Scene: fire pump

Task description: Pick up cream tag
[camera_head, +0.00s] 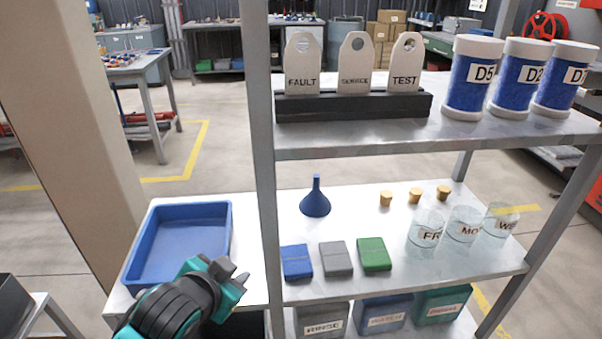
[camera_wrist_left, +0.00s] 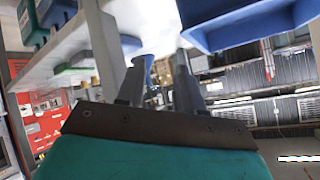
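Three cream tags with holes near their rounded tops stand upright in a black holder (camera_head: 350,107) on the upper shelf in the head view. They are the FAULT tag (camera_head: 302,66), the SERVICE tag (camera_head: 354,66) and the TEST tag (camera_head: 405,66). My left gripper (camera_head: 237,272) is low at the left, beside the shelf post and near the blue tray, well below the tags. In the left wrist view its two fingers (camera_wrist_left: 159,62) stand apart with nothing between them. No tag can be made out in that view. My right gripper is not in view.
A grey post (camera_head: 262,150) stands between my left gripper and the shelves. Blue-and-white jars (camera_head: 473,78) stand right of the holder. The lower shelf holds a blue funnel (camera_head: 315,199), small boxes (camera_head: 333,259), corks and glasses (camera_head: 464,226). A blue tray (camera_head: 137,268) lies at left.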

